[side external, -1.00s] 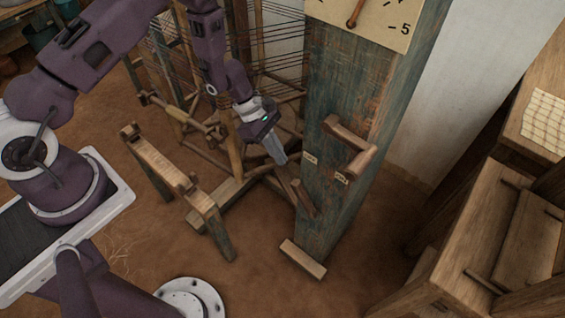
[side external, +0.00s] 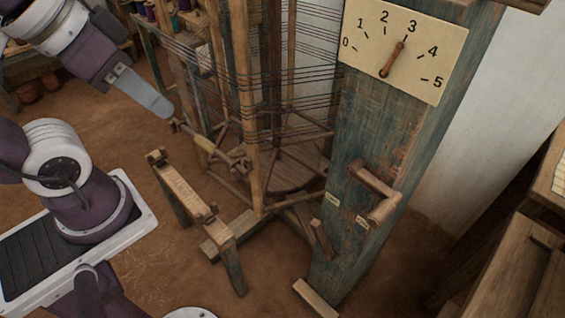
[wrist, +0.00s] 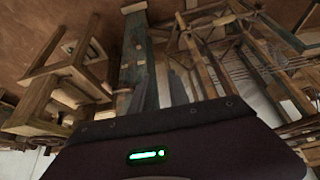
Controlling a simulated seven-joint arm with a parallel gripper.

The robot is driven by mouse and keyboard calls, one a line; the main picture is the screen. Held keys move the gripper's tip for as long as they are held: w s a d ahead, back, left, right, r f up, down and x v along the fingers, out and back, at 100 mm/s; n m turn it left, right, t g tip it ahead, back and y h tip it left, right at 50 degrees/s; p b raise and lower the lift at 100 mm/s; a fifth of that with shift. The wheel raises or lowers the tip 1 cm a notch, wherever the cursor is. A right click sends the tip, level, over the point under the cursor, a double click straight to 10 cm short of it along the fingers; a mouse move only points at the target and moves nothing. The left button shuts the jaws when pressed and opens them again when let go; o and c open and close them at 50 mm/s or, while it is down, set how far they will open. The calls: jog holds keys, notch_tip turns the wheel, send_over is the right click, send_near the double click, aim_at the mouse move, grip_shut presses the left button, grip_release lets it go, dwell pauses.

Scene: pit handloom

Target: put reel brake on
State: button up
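A blue-green wooden post (side external: 385,140) bears a wooden crank-like handle (side external: 372,180), two small pale labels, left (side external: 333,199) and right (side external: 362,221), and a short wooden lever (side external: 322,238). The lever sits below the left label. I cannot read the labels or tell for certain which part is the reel brake. My gripper (side external: 150,97) is in the air at upper left, well away from the post, with nothing visible in it.
A dial (side external: 405,45) numbered 0 to 5 is on the post, its pointer near 3. A low wooden stand (side external: 185,190) and the loom frame with stretched dark threads (side external: 290,65) are left of the post. Wooden furniture (side external: 525,270) stands at right. Bare floor (side external: 130,255) lies at lower left.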

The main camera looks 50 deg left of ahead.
jog(key=o, duration=0.3)
notch_tip(320, 180, up, 3)
jog(key=shift+w+r, duration=0.1)
jog(key=shift+r, duration=0.05)
jog(key=shift+o, duration=0.8)
jog(key=shift+w+d+r, duration=0.25)
jog(key=shift+w+r, duration=0.55)
jog(key=m+g+h, duration=0.3)
jog(key=m+h, duration=0.1)
jog(key=m, duration=0.2)
send_over(321, 233)
jog(key=a, duration=0.3)
jog(key=f, duration=3.2)
jog(key=s+f, duration=0.1)
jog(key=f, duration=1.5)
jog(key=shift+d, duration=0.1)
jog(key=x, duration=0.3)
jog(key=a+x, duration=0.1)
jog(key=x, duration=0.6)
jog(key=shift+f, duration=0.65)
jog(key=shift+a, duration=0.1)
grip_shut()
